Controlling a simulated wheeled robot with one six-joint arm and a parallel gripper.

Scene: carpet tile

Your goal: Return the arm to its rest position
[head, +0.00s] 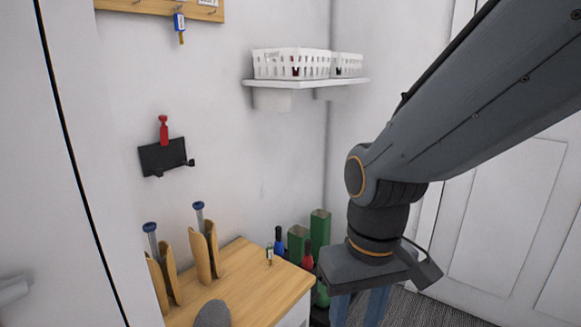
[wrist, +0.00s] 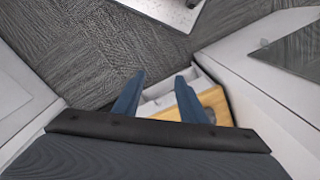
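My arm reaches in from the upper right of the head view and bends down at the wrist. My gripper (head: 357,308) points down, right of the wooden-topped cabinet, with its blue fingers apart and the lower ends cut off by the frame. In the wrist view my gripper (wrist: 156,84) is open, with nothing held between the two fingers. Part of a wooden top and pale panels shows beyond them.
The cabinet's wooden top (head: 253,295) bears wooden holders, a grey rounded object and small items. Green boxes (head: 320,230) stand behind its right end. A wall shelf (head: 305,82) holds white baskets. A white door (head: 510,215) is at right. Grey carpet (wrist: 100,45) looks clear.

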